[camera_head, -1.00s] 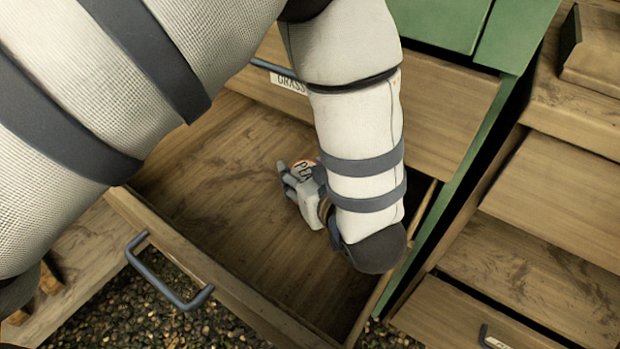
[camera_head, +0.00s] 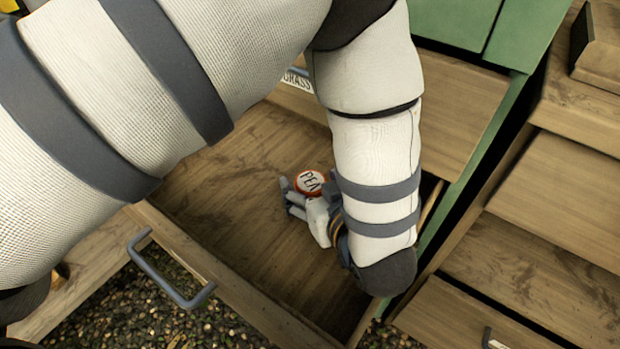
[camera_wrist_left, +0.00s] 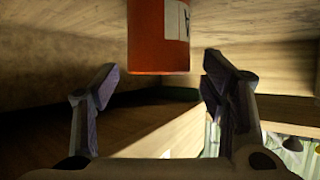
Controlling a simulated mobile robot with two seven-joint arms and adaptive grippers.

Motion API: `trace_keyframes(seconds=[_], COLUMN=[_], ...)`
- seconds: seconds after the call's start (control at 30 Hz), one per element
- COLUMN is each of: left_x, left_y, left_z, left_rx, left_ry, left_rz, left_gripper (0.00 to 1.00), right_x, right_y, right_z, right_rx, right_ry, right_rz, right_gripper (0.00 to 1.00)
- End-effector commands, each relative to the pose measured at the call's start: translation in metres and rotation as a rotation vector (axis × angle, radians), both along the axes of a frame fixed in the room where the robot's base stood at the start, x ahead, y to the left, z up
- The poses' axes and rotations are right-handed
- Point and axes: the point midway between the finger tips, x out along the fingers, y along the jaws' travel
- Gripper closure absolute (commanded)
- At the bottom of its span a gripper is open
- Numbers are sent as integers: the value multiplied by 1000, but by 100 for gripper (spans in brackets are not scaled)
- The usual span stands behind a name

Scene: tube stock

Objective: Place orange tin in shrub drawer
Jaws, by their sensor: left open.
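The orange tin (camera_head: 309,183), its round white lid with an orange rim and letters starting "PEA", is inside the open wooden drawer (camera_head: 232,190). The left wrist view shows its orange side with a white label (camera_wrist_left: 160,40). My left gripper (camera_head: 291,198) is low in the drawer beside the tin. Its two fingers are spread, with gaps to the tin on both sides in the wrist view (camera_wrist_left: 160,84). The tin's base is hidden in the head view. The open drawer's own label is not visible. My right gripper is not in view.
A closed drawer front labelled "GRASS" (camera_head: 297,80) is above the open drawer. A green cabinet frame (camera_head: 478,135) runs along its right, with more wooden drawers (camera_head: 545,195) beyond. The drawer's grey handle (camera_head: 170,275) faces front left, over gravel (camera_head: 135,305).

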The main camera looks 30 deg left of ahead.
Motion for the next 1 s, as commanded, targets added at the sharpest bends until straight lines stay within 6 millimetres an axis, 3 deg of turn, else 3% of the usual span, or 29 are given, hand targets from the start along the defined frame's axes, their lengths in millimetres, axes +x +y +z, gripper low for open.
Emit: trace_keyframes(seconds=[0.13,0.3,0.77,0.87,1.0], left_x=[-17,-29,-31,-28,-20], left_y=[-24,-38,-39,-39,-39], left_z=[18,25,27,50,117], left_rx=[0,0,0,0,0], left_ry=[-3,-3,-3,-24,-92], left_rz=[-3,1,1,1,2], left_gripper=[34,34,34,34,34], right_x=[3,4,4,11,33], right_y=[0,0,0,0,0], right_z=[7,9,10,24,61], right_rx=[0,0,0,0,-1], right_ry=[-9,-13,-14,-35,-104], right_rz=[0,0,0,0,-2], right_gripper=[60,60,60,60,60])
